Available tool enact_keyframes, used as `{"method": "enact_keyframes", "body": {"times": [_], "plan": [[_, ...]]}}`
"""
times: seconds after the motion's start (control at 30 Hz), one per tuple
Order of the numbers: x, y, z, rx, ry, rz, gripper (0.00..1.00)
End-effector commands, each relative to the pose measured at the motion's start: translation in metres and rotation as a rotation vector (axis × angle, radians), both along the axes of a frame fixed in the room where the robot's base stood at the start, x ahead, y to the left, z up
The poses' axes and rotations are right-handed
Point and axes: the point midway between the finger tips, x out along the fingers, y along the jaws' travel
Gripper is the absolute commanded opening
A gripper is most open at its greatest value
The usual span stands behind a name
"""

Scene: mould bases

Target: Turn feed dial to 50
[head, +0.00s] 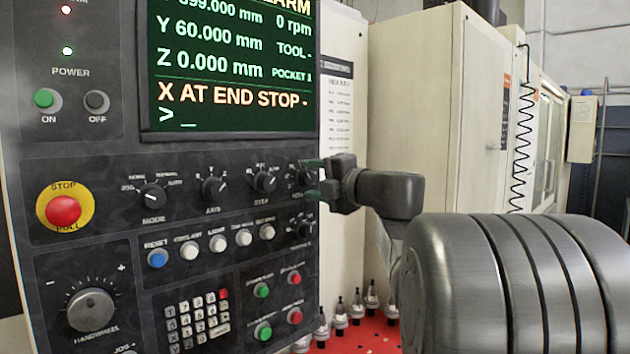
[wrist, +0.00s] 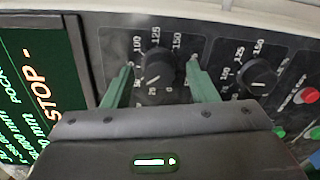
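In the wrist view a black dial (wrist: 158,68) with a scale from 0 to 150 sits between my gripper's two green fingers. Its white pointer line points down-left in that view, around the 25 to 50 marks. A second similar dial (wrist: 258,76) lies to the right, outside the fingers. I cannot read which is the feed dial. My gripper (wrist: 160,76) is open, one finger each side of the first dial, with gaps visible. In the head view my gripper (head: 312,178) is at the panel's right edge, partly hiding the upper dial; the lower dial (head: 304,230) is below it.
The panel also carries other knobs (head: 213,190), a row of buttons (head: 217,243), a red stop button (head: 63,211) and a handwheel (head: 91,309). The screen (head: 231,65) reads X AT END STOP. Tool holders (head: 340,318) stand on a red surface below right.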

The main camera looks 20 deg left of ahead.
Motion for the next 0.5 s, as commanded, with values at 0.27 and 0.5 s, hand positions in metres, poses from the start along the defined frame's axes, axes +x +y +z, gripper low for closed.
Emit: {"method": "enact_keyframes", "body": {"times": [0.27, 0.5], "plan": [[-0.001, -0.003, 0.0, 0.001, -0.001, -0.002, 0.53], [-0.013, -0.035, -0.001, 0.0, -0.002, -0.006, 0.53]]}}
